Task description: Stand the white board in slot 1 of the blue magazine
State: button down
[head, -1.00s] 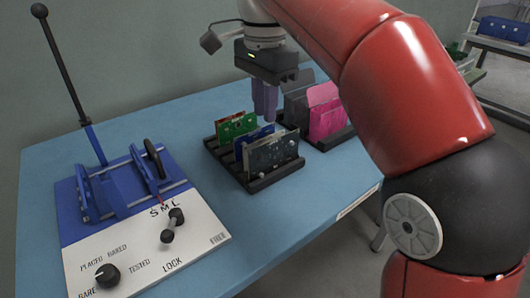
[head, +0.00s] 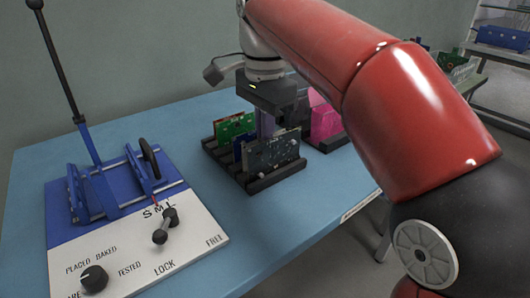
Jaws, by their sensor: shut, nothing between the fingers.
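I cannot make out a white board in the head view. A dark rack (head: 222,166) on the blue table holds a green board (head: 235,126), a blue board (head: 240,147) and a dark grey board (head: 272,153), all upright. My gripper (head: 266,128) is shut and empty, pointing down over the rack just behind the dark grey board, whose top hides its fingertips. A blue fixture (head: 88,213) with upright rails and a lever stands on the left. A blue box (head: 503,37) sits far back right. I cannot tell which one is the blue magazine.
A white panel (head: 135,250) with knobs and printed labels lies in front of the fixture. A second dark rack with a pink board (head: 325,120) stands right of the first. Green boards (head: 452,62) show on a far table. The blue table (head: 305,212) is clear in front.

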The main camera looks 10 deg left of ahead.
jog(key=shift+r+p, duration=1.35)
jog(key=shift+p, duration=0.15)
jog(key=shift+r+p, duration=0.45)
jog(key=shift+r, duration=1.7)
